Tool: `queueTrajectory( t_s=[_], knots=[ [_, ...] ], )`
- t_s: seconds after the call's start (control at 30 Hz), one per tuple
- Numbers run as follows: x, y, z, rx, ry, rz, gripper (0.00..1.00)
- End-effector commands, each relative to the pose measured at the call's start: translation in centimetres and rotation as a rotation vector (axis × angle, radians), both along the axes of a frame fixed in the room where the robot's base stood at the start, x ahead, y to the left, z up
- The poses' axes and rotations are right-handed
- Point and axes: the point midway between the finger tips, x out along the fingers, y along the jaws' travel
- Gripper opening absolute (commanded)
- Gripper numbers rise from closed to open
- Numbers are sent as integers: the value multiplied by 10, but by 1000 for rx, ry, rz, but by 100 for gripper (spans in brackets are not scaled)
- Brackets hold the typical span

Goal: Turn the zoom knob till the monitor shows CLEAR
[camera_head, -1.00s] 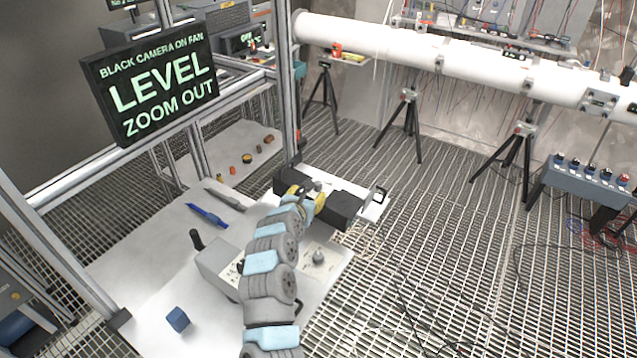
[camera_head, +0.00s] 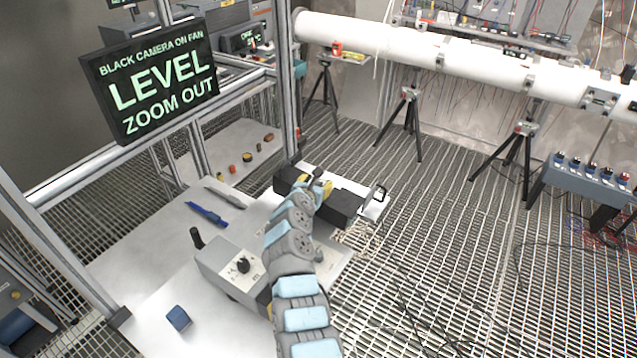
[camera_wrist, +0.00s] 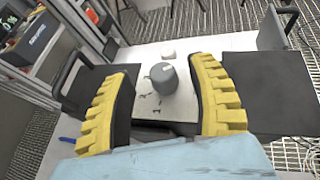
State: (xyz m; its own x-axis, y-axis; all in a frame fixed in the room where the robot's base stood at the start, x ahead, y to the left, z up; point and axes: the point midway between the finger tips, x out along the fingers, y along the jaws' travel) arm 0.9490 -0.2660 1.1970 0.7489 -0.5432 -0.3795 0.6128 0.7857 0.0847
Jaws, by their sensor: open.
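The monitor (camera_head: 150,82) reads "BLACK CAMERA ON FAN", "LEVEL", "ZOOM OUT". My gripper (camera_head: 318,187) is over the far end of the bench, between two black blocks. In the wrist view, its yellow fingers (camera_wrist: 168,100) are spread apart. A round grey knob (camera_wrist: 163,75) with a pale pointer stands on a white plate beyond and between them, apart from both fingers. Small marks lie left of the knob. I cannot read a zoom label on it. A second, dark knob (camera_head: 243,265) sits on a grey control box near my arm.
Black blocks flank the grey knob, left (camera_wrist: 90,85) and right (camera_wrist: 270,90). A blue cube (camera_head: 178,318), a blue tool (camera_head: 207,214) and an upright black handle (camera_head: 196,238) are on the white bench. A metal frame post (camera_head: 287,90) rises behind my gripper.

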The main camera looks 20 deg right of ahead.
Motion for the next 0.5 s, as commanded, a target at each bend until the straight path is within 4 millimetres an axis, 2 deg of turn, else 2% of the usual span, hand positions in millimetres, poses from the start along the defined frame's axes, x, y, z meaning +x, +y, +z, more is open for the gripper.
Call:
queueTrajectory(
  t_s=[0.5],
  knots=[
    [12, -11, -5, 5, -2, -3, 58]
  ],
)
